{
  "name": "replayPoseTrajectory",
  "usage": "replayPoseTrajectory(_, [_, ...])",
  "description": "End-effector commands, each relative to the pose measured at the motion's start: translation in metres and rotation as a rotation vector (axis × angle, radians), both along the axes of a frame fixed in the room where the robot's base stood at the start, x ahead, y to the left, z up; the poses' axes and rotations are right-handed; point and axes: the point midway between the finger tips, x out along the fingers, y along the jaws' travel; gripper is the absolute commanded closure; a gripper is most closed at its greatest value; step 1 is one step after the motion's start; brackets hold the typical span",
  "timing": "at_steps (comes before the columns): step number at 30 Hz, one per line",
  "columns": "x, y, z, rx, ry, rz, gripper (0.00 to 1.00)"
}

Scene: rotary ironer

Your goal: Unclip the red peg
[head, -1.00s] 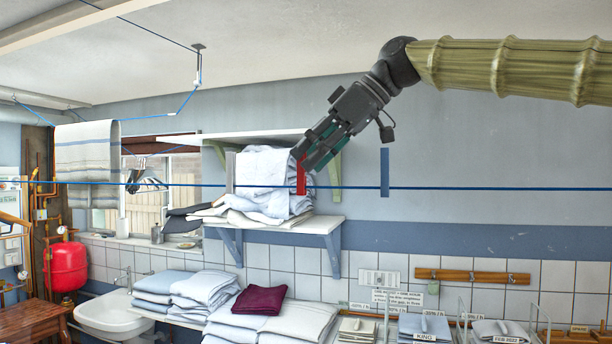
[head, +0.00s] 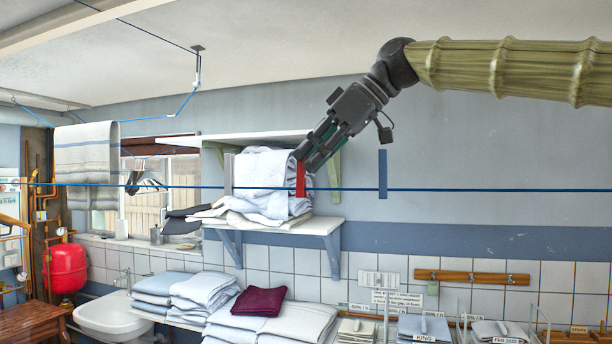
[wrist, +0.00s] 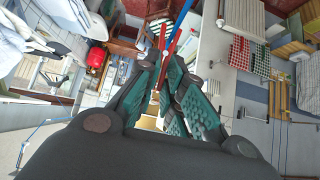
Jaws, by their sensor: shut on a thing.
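The red peg (head: 300,180) stands upright on the blue washing line (head: 450,190), its lower end crossing the line. My gripper (head: 302,158) comes down from the upper right and is shut on the peg's upper end. In the wrist view the red peg (wrist: 164,38) shows just beyond the teal-padded fingertips (wrist: 164,62), beside the blue line.
A blue peg (head: 383,174) is on the line to the right and a grey peg (head: 228,174) to the left. Behind stands a wall shelf (head: 325,226) with folded linen (head: 262,172). More folded linen lies below.

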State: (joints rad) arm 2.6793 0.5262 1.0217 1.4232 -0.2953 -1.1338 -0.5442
Motion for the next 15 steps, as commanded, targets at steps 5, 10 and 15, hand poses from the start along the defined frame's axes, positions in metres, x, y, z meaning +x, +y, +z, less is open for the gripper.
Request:
replayPoseTrajectory(5, [0.0, 0.01, 0.0, -0.006, 0.0, 0.002, 1.0])
replayPoseTrajectory(10, [0.0, 0.016, 0.0, -0.01, -0.001, 0.002, 1.0])
replayPoseTrajectory(15, [0.0, 0.009, 0.001, -0.005, -0.001, 0.002, 1.0])
